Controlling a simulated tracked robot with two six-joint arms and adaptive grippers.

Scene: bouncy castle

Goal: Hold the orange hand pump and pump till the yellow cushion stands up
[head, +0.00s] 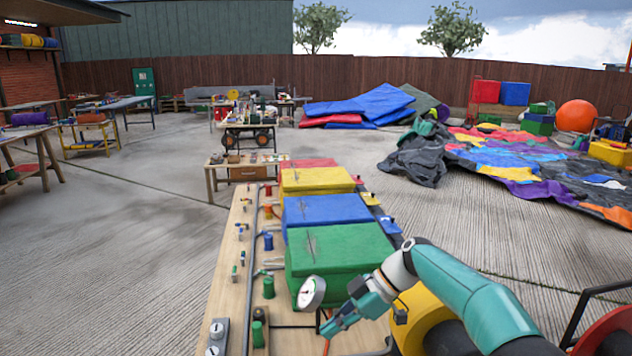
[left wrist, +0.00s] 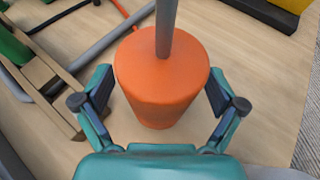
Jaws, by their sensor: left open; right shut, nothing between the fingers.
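The orange hand pump (left wrist: 161,98) stands upright in the left wrist view, with a grey rod (left wrist: 166,28) rising from its top. My left gripper (left wrist: 160,78) is open, with one finger on each side of the pump body and gaps showing between pads and pump. In the head view the pump and my left gripper do not show. The yellow cushion (head: 316,181) lies on the long bench behind the blue cushion (head: 327,211) and green cushion (head: 340,247), and looks block-shaped with a creased top. My right gripper (head: 328,331) is shut and empty near the bench's near end.
Hoses and small valves run along the wooden bench (head: 226,279). A wooden rack (left wrist: 50,82) stands left of the pump. Open concrete lies left of the bench; a colourful deflated castle (head: 540,165) lies at right.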

